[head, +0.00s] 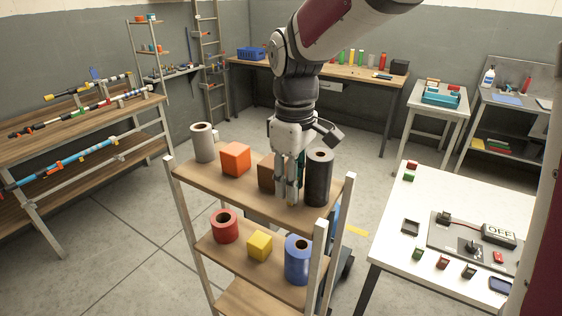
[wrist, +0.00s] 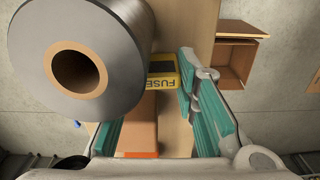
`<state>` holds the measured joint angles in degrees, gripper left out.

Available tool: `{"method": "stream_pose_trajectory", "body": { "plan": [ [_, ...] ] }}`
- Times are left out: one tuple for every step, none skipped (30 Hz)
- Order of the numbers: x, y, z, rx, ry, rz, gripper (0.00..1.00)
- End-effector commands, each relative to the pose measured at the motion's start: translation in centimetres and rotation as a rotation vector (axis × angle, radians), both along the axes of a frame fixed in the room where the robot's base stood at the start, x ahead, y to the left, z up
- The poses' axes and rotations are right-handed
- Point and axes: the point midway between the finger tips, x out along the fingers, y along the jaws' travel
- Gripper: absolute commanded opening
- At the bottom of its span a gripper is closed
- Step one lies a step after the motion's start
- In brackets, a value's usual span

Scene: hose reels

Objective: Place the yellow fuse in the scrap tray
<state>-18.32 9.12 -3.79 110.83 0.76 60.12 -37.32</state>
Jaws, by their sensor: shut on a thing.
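The yellow fuse (wrist: 162,80), with a black label reading FUSE, sits between the fingertips of my gripper (wrist: 160,78) in the wrist view. The right finger's tip is against its side; the left finger's tip is hidden behind a dark roll. In the head view my gripper (head: 288,198) points down at the top shelf, between a brown block and a black roll, and the fuse cannot be made out. I cannot tell whether the fuse touches the shelf. A small dark open tray (head: 411,226) lies on the white table; whether it is the scrap tray is unclear.
The black roll (head: 319,178) stands close beside my gripper, with the brown block (head: 267,173) and an orange cube (head: 235,159) to the left. The lower shelf holds red and blue rolls and a yellow cube. The white table (head: 395,255) stands right, across a gap.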

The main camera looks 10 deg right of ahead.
Motion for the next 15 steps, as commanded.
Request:
{"method": "stream_pose_trajectory", "body": {
  "plan": [
    [0.04,0.00,0.00,0.000,0.000,0.000,0.09],
    [0.04,0.00,0.00,0.000,0.000,0.000,0.09],
    [0.04,0.00,-0.01,0.000,0.000,0.000,0.09],
    [0.04,0.00,-0.05,0.000,0.000,0.000,0.09],
    [0.03,-0.01,-0.13,0.000,0.000,0.000,0.09],
    [0.04,-0.02,-0.25,0.000,0.000,0.000,0.09],
    [0.04,-0.02,-0.33,0.000,0.000,0.000,0.09],
    [0.05,-0.02,-0.28,-0.001,-0.001,0.000,0.34],
    [0.05,-0.02,-0.27,-0.001,-0.001,0.000,0.43],
    [0.04,-0.01,-0.26,-0.001,-0.001,0.000,0.47],
    [0.04,-0.01,-0.26,-0.001,-0.001,0.000,0.47],
    [0.04,-0.01,-0.26,-0.001,-0.001,0.000,0.47],
    [0.04,-0.01,-0.26,-0.001,-0.001,0.000,0.47],
    [0.04,-0.01,-0.25,-0.001,-0.001,0.000,0.47],
    [0.04,-0.01,-0.25,-0.001,-0.001,0.000,0.47]
  ]
}}
